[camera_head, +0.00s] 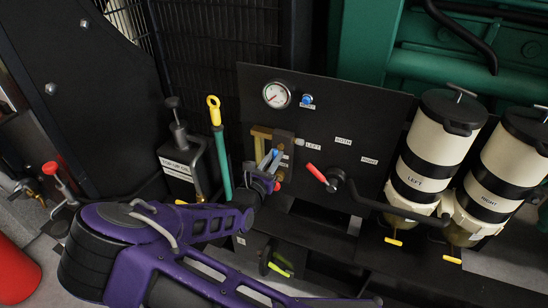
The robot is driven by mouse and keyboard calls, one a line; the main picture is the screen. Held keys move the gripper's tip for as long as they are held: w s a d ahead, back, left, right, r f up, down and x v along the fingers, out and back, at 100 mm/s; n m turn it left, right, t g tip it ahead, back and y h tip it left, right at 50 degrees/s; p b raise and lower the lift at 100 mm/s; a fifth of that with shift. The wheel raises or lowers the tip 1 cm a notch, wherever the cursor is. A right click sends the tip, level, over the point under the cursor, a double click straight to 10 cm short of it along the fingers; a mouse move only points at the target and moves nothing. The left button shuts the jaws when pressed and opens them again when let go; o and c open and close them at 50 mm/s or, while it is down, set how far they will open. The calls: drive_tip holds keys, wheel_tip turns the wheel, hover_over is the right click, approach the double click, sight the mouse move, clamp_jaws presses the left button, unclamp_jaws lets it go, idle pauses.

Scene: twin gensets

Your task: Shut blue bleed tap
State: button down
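A small blue lever (266,160), which looks like the blue bleed tap, stands by a brass-coloured block on the left part of the black panel (365,115). My purple arm reaches in from the bottom left. My gripper (268,177) is at the lower end of the blue lever, right against it in the picture. I cannot tell whether it touches. Its fingers are small and partly hidden by the lever and my wrist, so their opening is unclear. A red spot shows beside the fingertips.
A gauge (276,95), a blue knob (307,100) and a red-handled lever (317,173) are on the panel. Two cream filter canisters (437,146) stand at the right. A yellow-ringed dipstick (214,110) and teal tube (223,165) rise left of my gripper.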

drive_tip(key=shift+m, duration=0.4)
drive_tip(key=shift+m+p, duration=0.4)
drive_tip(key=shift+m, duration=0.3)
drive_tip(key=m, duration=0.3)
drive_tip(key=m+b, duration=0.1)
drive_tip(key=m, duration=0.3)
drive_tip(key=shift+f, duration=0.1)
drive_tip(key=m+b, duration=0.2)
drive_tip(key=shift+f+m, duration=0.1)
drive_tip(key=shift+m, duration=0.3)
drive_tip(key=m+b, duration=0.6)
drive_tip(key=m, duration=0.2)
drive_tip(key=shift+r, duration=0.2)
drive_tip(key=shift+m, duration=1.6)
